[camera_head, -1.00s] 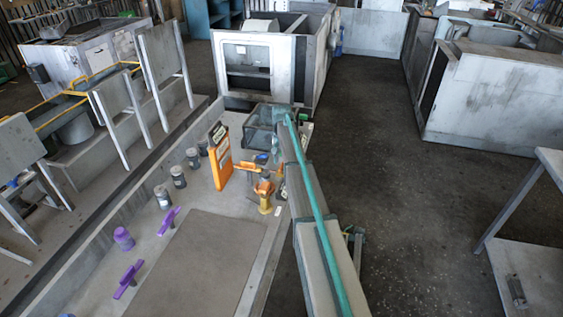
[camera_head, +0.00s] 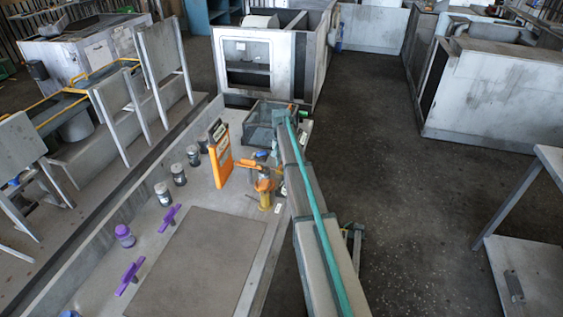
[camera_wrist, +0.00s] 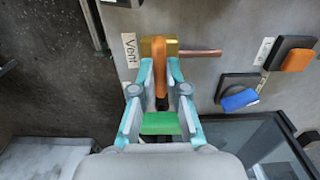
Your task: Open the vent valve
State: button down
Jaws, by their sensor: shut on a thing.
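The vent valve (camera_wrist: 158,47) has a brass body beside a white "Vent" label (camera_wrist: 130,50) in the wrist view, with a copper pipe to its right. Its orange handle (camera_wrist: 160,76) runs from the brass body down between my fingers. My gripper (camera_wrist: 160,72) is shut on this handle, with a finger on each side. A green block shows between the fingers nearer the wrist. In the head view the brass valve (camera_head: 266,202) stands near the bench's right edge, and my arm partly hides the gripper.
A black-based blue handle (camera_wrist: 240,100) and an orange handle (camera_wrist: 297,60) sit right of the valve in the wrist view. A dark-framed box (camera_head: 258,122) lies beyond. An orange panel (camera_head: 220,155), several jars and purple handles stand left on the bench.

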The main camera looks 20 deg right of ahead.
jog(key=shift+n+b, duration=0.35)
jog(key=shift+n, duration=0.05)
jog(key=n+b, duration=0.1)
jog(key=n, duration=0.1)
jog(key=shift+f+n+b, duration=0.15)
jog(key=shift+n+b, duration=0.25)
jog(key=n+b, duration=0.2)
jog(key=n, duration=0.2)
jog(key=n+b, duration=0.1)
jog(key=n, duration=0.3)
jog(key=n+b, duration=0.1)
jog(key=n, duration=0.3)
jog(key=shift+n, duration=0.3)
jog(key=c, duration=1.2)
grip_release()
jog(key=shift+r, duration=0.3)
